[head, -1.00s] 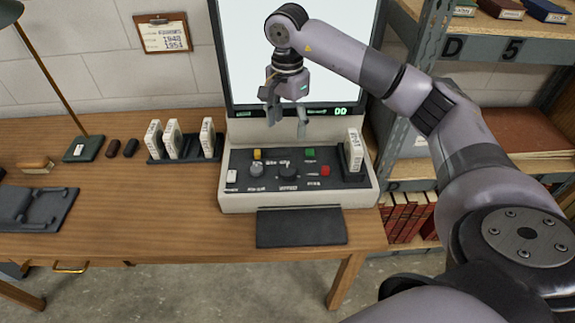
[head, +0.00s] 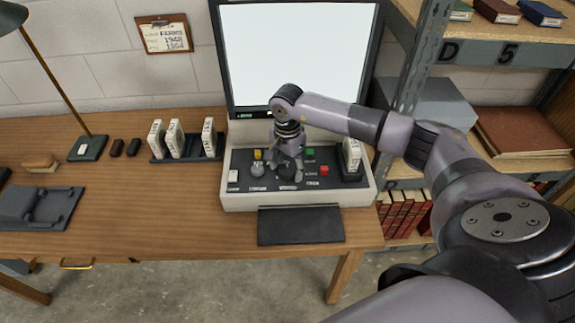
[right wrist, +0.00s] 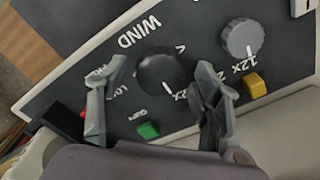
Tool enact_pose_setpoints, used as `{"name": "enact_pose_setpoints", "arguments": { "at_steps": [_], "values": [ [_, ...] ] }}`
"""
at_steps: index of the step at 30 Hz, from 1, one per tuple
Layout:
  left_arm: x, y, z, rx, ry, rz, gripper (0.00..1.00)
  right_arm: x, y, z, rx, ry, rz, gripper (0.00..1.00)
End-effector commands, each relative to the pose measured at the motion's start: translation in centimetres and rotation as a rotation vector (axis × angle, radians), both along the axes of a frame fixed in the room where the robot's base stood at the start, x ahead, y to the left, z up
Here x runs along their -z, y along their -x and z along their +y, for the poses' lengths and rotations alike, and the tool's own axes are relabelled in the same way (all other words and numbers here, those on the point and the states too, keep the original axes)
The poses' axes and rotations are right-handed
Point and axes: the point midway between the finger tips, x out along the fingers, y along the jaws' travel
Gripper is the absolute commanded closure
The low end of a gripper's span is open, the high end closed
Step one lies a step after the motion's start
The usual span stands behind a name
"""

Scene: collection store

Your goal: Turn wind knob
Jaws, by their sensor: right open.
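The black wind knob (right wrist: 165,72) sits on the dark control panel (right wrist: 60,95), beside the printed word WIND in the right wrist view. My right gripper (right wrist: 158,75) is open, with one finger on each side of the knob. I cannot tell whether the fingers touch it. In the head view, my right gripper (head: 287,168) is low over the middle of the reader's panel (head: 236,200) and hides much of the knob. My left gripper is not in view.
A grey knob (right wrist: 242,38), a yellow button (right wrist: 254,86) and a green button (right wrist: 148,130) are close to the fingers. A red button (head: 324,170) and a white box (head: 352,153) are to the right. The lit screen (head: 300,55) rises behind.

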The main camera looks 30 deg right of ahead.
Motion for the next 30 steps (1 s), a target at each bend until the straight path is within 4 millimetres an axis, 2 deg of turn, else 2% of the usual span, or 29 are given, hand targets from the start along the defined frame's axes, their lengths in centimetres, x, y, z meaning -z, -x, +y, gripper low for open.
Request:
{"name": "enact_pose_setpoints", "arguments": {
  "at_steps": [5, 26, 30],
  "values": [
    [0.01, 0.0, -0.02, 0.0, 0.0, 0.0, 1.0, 0.01, 0.0, 0.01, 0.0, 0.0, 0.0, 0.41],
    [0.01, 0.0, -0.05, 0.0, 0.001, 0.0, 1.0, -0.05, 0.0, 0.0, 0.0, 0.0, 0.0, 0.87],
    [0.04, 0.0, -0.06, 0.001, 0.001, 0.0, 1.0, -0.04, -0.01, 0.0, 0.003, 0.0, 0.0, 0.89]
  ]
}}
